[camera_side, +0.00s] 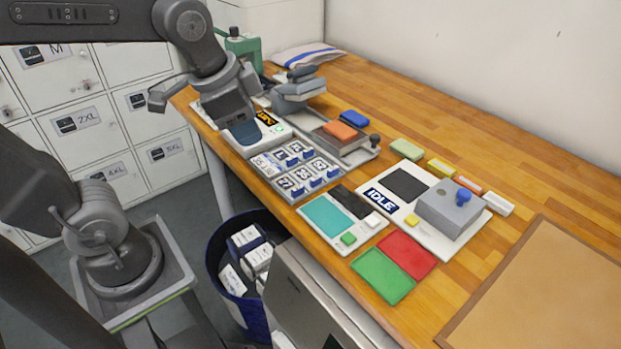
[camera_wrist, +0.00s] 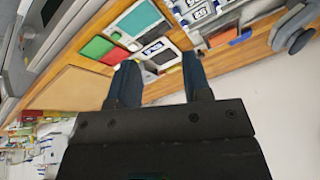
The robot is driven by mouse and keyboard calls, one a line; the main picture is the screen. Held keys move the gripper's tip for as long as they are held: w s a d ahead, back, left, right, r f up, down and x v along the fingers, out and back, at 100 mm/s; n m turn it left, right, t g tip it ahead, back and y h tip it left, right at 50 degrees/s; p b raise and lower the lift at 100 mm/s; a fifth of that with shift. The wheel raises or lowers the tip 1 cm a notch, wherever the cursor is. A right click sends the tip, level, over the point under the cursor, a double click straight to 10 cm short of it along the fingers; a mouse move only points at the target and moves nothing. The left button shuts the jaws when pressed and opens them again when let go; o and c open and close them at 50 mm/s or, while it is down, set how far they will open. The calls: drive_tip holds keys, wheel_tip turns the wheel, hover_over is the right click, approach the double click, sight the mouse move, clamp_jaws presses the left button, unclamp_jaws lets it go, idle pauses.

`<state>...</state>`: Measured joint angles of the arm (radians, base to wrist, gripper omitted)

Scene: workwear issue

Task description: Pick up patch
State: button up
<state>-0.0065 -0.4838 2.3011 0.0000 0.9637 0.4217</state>
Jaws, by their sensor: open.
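Nothing is labelled as the patch, and I cannot tell which small flat piece it is. An orange block (camera_side: 341,131) lies on a grey tray (camera_side: 362,154) at mid-bench, with a blue block (camera_side: 354,118) behind it. A pale green pad (camera_side: 406,149) and small yellow (camera_side: 440,167) and orange (camera_side: 468,184) pieces lie farther right. My gripper (camera_side: 243,128) is over the bench's left part, partly hidden by my wrist, left of these pieces. In the wrist view my gripper (camera_wrist: 158,62) has its two dark fingers apart, with nothing between them.
Several labelled tiles (camera_side: 300,170) sit front centre. A teal-screen device (camera_side: 328,215), a white IDLE station (camera_side: 391,203) with a grey box (camera_side: 449,208), and red (camera_side: 407,254) and green (camera_side: 382,276) pads stand rightward. A brown mat (camera_side: 555,290) lies front right. A blue bin (camera_side: 222,268) stands below.

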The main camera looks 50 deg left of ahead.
drive_tip(key=w+f+m+g, duration=0.2)
drive_tip(key=w+m, duration=0.5)
drive_tip(key=w, duration=0.2)
drive_tip(key=m+g, duration=0.2)
drive_tip(key=m, duration=0.4)
approach(315, 174)
drive_tip(key=s+d+f, duration=0.1)
drive_tip(key=d+f, duration=0.1)
drive_tip(key=d, duration=0.1)
drive_tip(key=shift+s, duration=0.35)
drive_tip(key=shift+s+a+f, duration=0.1)
drive_tip(key=shift+a+f, duration=0.05)
drive_tip(key=shift+f, duration=1.15)
drive_tip(key=shift+s+a+f, duration=0.1)
drive_tip(key=shift+f, duration=1.25)
drive_tip(key=shift+c, duration=0.3)
drive_tip(key=c, duration=0.6)
